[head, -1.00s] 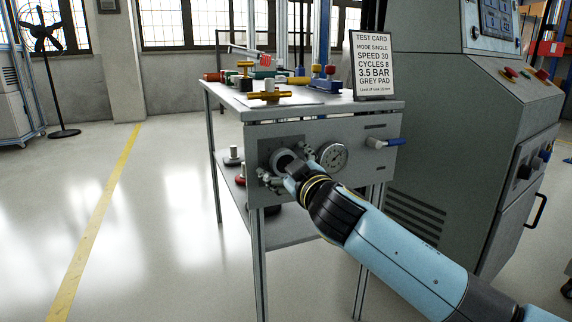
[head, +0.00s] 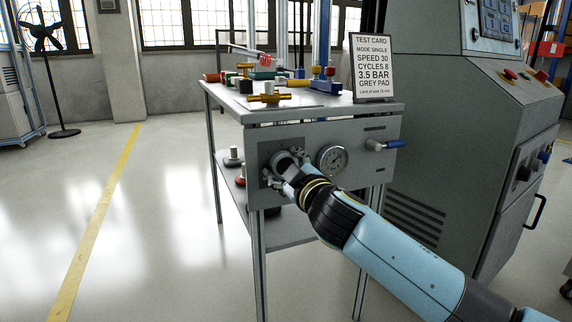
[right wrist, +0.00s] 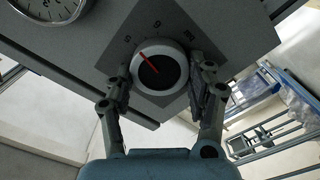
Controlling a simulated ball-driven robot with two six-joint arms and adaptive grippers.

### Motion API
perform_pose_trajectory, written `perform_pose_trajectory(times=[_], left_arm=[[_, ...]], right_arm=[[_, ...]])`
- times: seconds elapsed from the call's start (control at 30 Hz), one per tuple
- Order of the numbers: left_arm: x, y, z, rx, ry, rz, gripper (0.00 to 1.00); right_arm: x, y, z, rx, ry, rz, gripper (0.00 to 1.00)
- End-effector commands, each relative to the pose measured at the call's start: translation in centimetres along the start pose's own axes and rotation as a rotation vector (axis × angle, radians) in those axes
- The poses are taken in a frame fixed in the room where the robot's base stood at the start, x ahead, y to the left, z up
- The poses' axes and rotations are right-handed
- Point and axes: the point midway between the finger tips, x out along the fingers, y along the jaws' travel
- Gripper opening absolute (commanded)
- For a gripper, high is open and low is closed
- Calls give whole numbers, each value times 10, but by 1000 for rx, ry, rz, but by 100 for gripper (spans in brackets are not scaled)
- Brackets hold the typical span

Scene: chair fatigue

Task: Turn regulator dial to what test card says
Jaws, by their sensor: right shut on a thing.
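The regulator dial (right wrist: 159,68) has a pale rim, a dark face and a red pointer. In the right wrist view the pointer slants to the upper left, with printed scale marks around it on a grey plate. My right gripper (right wrist: 161,82) has a finger on each side of the dial and is shut on it. In the head view the dial (head: 284,160) is partly covered by the gripper (head: 282,171). The test card (head: 373,66) stands upright on the bench and reads MODE SINGLE, SPEED 30, CYCLES 8, 3.5 BAR, GREY PAD. My left gripper is out of view.
A round pressure gauge (head: 332,159) is right of the dial on the bench's front panel (head: 360,132). A blue-handled valve (head: 386,145) is farther right. Several coloured fittings lie on the bench top. A large grey machine (head: 450,130) stands at right.

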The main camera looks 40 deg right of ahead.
Motion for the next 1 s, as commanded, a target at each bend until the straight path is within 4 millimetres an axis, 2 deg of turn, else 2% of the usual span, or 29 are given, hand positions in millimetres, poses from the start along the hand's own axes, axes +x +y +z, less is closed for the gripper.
perform_pose_trajectory(times=[0.3, 0.4, 1.0], left_arm=[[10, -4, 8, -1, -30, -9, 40], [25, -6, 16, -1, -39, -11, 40], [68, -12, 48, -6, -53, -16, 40]], right_arm=[[0, -1, 0, -288, -1, -1, 23], [0, -2, 0, -384, -2, -2, 23], [-1, -5, 2, -952, -1, -3, 23]])
